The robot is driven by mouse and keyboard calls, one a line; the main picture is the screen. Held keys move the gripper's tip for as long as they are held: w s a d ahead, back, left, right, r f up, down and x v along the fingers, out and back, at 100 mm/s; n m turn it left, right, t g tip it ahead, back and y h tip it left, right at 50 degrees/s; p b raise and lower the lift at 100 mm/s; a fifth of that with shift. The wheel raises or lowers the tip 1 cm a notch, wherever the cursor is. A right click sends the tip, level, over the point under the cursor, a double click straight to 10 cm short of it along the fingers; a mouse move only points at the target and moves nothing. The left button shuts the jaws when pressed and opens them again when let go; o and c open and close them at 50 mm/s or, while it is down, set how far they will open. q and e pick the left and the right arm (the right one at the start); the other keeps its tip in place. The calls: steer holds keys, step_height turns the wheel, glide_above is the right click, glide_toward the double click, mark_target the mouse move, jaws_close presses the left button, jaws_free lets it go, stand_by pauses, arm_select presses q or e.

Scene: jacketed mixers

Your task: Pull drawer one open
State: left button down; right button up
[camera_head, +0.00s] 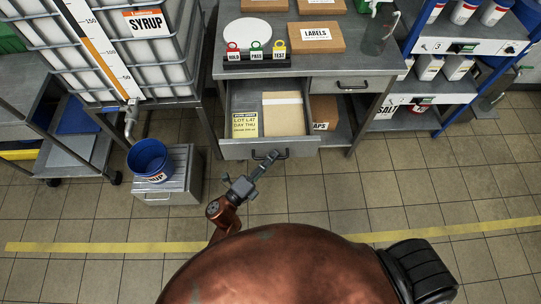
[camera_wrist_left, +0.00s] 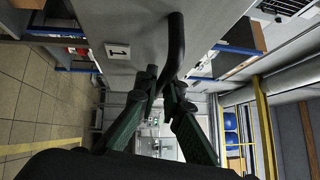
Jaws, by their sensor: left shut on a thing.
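Drawer one (camera_head: 233,152) stands well out from the grey workbench, with its inside showing in the head view. In the left wrist view its grey front (camera_wrist_left: 140,22) carries a plate with the number 1 (camera_wrist_left: 117,51). A yellow note (camera_head: 245,124) and a tan pad or folder (camera_head: 283,114) lie in it. My left gripper (camera_head: 270,157) is at the drawer's front, shut on its dark bar handle (camera_wrist_left: 178,40). The fingers (camera_wrist_left: 163,84) sit on either side of one end of the bar. My right gripper is in neither view.
A second, shut drawer (camera_head: 340,84) is to the right. A blue bucket (camera_head: 149,159) stands on a grey step (camera_head: 180,185) to the left, below the syrup tank (camera_head: 165,60). The tiled floor before the bench is clear.

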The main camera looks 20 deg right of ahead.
arm_select(q)
steer(key=shift+a, duration=0.1)
steer(key=c, duration=2.3)
jaws_free()
steer(key=v, duration=1.2)
